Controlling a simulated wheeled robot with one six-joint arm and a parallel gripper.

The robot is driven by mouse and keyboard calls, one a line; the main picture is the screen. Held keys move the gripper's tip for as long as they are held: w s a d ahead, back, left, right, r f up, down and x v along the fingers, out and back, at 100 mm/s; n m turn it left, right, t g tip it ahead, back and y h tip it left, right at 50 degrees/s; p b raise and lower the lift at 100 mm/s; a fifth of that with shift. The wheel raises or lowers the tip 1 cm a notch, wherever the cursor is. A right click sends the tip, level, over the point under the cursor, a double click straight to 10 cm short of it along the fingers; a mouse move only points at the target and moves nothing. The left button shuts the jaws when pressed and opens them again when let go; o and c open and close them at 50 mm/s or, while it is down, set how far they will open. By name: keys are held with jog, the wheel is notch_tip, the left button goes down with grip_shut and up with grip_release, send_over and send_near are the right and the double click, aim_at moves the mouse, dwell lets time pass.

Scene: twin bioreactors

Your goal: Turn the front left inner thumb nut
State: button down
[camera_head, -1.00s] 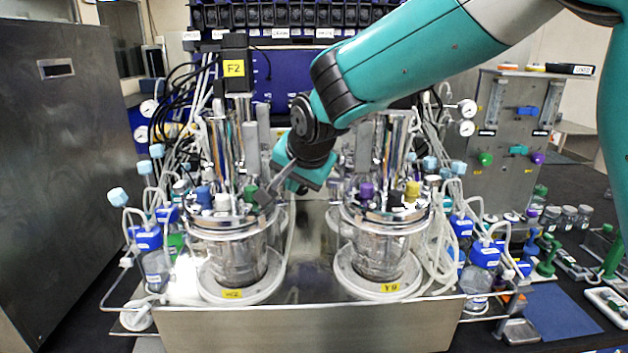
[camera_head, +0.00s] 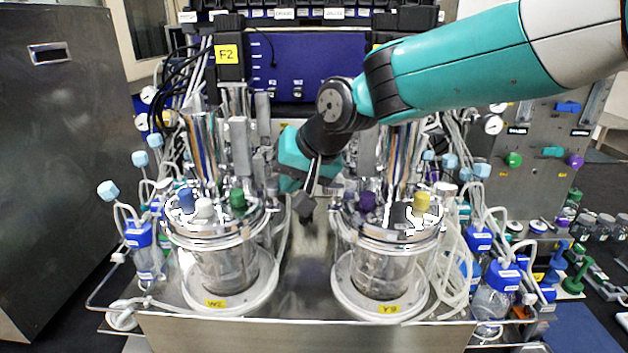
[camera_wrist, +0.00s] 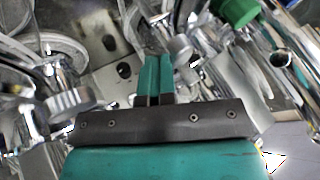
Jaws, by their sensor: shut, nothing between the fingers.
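My gripper (camera_head: 306,210) is shut and empty. It hangs in the gap between the two glass vessels, right of the left vessel's (camera_head: 222,262) lid and its green cap (camera_head: 237,200). In the wrist view the closed teal fingers (camera_wrist: 154,75) lie beside a silver knob (camera_wrist: 181,50), which looks like a thumb nut; I cannot tell if they touch. A larger ridged silver knob (camera_wrist: 75,100) is on the other side. The green cap also shows at the top (camera_wrist: 237,10). Which nut is the front left inner one is not clear.
The right vessel (camera_head: 385,265) with purple and yellow caps stands close to my gripper's right. Tubing and blue-capped bottles crowd both outer sides. The steel tray's front wall (camera_head: 300,333) runs along the front. The gap between the vessels is narrow.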

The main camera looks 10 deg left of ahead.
jog(key=shift+a+r, duration=0.1)
jog(key=shift+a, duration=0.2)
dwell(0.4)
jog(key=shift+w+d+p, duration=0.3)
jog(key=shift+w+d, duration=0.05)
jog(key=shift+w, duration=0.35)
